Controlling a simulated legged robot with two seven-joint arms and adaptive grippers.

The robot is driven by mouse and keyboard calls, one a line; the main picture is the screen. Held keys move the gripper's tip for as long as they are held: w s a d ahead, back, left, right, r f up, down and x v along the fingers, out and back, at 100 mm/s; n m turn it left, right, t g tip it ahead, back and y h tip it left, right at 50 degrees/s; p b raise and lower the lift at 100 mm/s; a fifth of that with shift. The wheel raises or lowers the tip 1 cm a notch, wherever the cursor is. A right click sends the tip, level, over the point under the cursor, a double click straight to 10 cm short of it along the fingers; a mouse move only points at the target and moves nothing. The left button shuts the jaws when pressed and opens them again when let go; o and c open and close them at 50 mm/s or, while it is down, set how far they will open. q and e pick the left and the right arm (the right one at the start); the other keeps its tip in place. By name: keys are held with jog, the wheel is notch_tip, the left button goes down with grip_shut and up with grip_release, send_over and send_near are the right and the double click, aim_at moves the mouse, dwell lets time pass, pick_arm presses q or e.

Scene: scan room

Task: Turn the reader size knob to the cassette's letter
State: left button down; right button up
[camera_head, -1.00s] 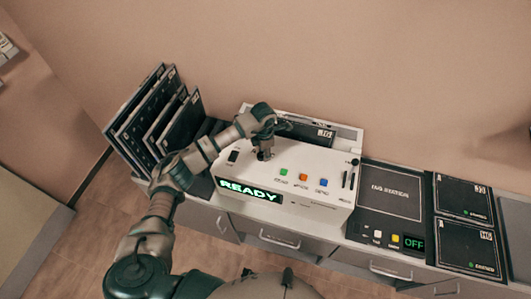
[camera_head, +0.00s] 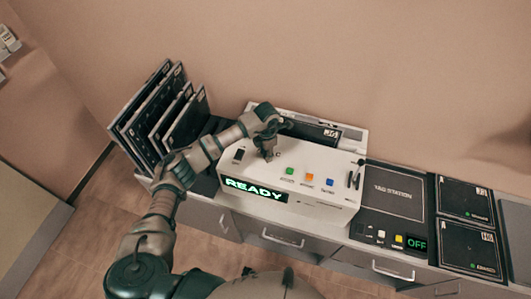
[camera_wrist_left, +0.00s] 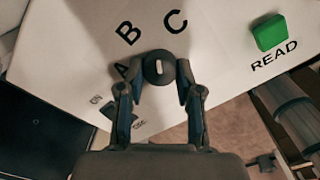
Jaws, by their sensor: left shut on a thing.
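The reader (camera_head: 325,180) is a white box with a lit green READY display (camera_head: 254,190). My left gripper (camera_head: 268,152) reaches down to its top panel. In the left wrist view the left gripper (camera_wrist_left: 161,78) is shut on the round dark size knob (camera_wrist_left: 159,56), one finger on each side. A white mark shows on the knob. The letters A (camera_wrist_left: 124,69), B (camera_wrist_left: 128,33) and C (camera_wrist_left: 175,21) stand around it; I cannot tell surely which the mark points at. A dark cassette (camera_head: 318,131) lies in the reader's rear slot, its letter unreadable. My right gripper is out of view.
Green (camera_head: 290,171), orange (camera_head: 308,176) and blue (camera_head: 328,182) buttons lie right of the knob. Several dark cassettes stand in a rack (camera_head: 216,125) at left. A dark station panel (camera_head: 392,192) with an OFF display and two dark plates (camera_head: 465,198) lie at right.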

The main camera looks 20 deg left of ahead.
pick_arm(q)
jog(key=shift+w+r+n, duration=0.15)
jog(key=shift+n, duration=0.75)
jog(key=shift+d+n, duration=0.1)
jog(key=shift+n, duration=0.8)
jog(key=n, duration=0.4)
jog(key=shift+w+r+n, duration=0.1)
jog(key=shift+r+n, duration=0.05)
jog(key=shift+n, duration=0.15)
jog(key=n, duration=0.3)
jog(key=shift+n, duration=0.3)
jog(key=n, duration=0.4)
jog(key=shift+n+p, duration=0.3)
jog(key=shift+p, duration=0.1)
jog(key=n+p, duration=0.1)
jog(key=n, duration=0.2)
jog(key=shift+w, duration=0.1)
jog(key=shift+n+p, duration=0.3)
jog(key=shift+n, duration=1.3)
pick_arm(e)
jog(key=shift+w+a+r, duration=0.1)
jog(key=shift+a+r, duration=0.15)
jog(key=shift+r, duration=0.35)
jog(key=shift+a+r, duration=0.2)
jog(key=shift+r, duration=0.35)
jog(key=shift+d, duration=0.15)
